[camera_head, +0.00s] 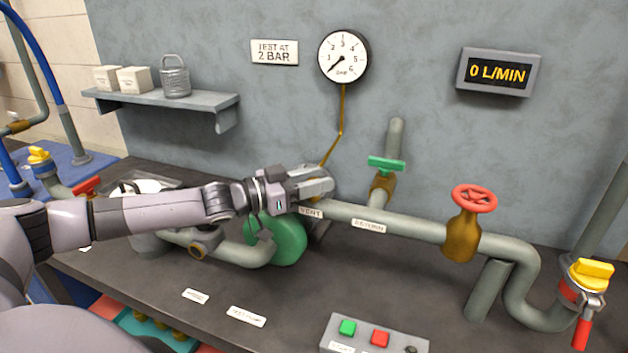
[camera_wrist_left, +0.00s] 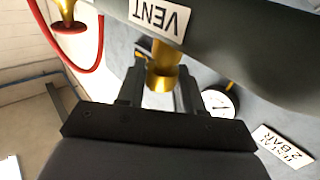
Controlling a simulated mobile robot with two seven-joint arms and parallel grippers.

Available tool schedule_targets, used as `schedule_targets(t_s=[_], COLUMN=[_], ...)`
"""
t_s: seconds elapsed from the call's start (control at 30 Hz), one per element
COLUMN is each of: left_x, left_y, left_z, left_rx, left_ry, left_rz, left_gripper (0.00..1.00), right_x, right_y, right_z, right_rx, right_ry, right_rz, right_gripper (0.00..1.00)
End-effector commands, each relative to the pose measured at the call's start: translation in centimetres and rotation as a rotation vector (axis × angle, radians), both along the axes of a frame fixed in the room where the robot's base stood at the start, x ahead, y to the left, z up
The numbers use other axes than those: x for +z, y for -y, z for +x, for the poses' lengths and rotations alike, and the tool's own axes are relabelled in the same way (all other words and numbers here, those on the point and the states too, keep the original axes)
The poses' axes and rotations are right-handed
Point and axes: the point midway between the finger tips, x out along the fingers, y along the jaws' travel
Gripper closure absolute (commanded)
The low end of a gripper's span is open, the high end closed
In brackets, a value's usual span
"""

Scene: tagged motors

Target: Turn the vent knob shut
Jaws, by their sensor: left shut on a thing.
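The VENT label (camera_head: 310,212) is on the grey-green pipe (camera_head: 415,228), just below my left gripper (camera_head: 318,187). In the left wrist view the label (camera_wrist_left: 160,18) shows upside down on the pipe. A brass vent fitting (camera_wrist_left: 160,78) sticks out from the pipe between the two dark fingers of my left gripper (camera_wrist_left: 158,88). The gripper is shut on the vent knob there; the fingers hide most of the knob, and its turn angle cannot be told. In the head view the gripper hides the knob. My right gripper is not in view.
A green-handled RETURN valve (camera_head: 386,165) and a red handwheel (camera_head: 474,198) stand right of the gripper. A pressure gauge (camera_head: 343,56) hangs above. A green pump body (camera_head: 277,240) sits below. A button box (camera_head: 375,335) lies at the front. The flow display (camera_head: 497,73) reads 0 L/MIN.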

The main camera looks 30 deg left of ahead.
Motion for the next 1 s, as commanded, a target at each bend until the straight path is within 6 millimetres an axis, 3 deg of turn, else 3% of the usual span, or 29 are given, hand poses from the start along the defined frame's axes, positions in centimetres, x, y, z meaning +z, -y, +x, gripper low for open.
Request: schedule_targets(t_s=[0.63, 0.67, 0.7, 1.0], left_x=[-0.02, -0.02, -0.02, -0.03], left_y=[0.01, 0.01, 0.01, 0.01], left_z=[0.02, 0.02, 0.02, -0.02], left_rx=[-0.017, -0.017, -0.017, -0.018], left_ry=[0.001, 0.001, 0.001, 0.000], left_rz=[0.001, 0.001, 0.001, 0.000], left_gripper=[0.95, 0.61, 0.48, 0.45], right_x=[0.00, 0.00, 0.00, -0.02], right_y=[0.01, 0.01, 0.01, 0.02], right_z=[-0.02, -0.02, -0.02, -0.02], right_rx=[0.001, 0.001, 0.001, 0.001], right_ry=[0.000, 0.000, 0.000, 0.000], right_rz=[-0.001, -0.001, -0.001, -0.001], right_gripper=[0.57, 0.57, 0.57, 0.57])
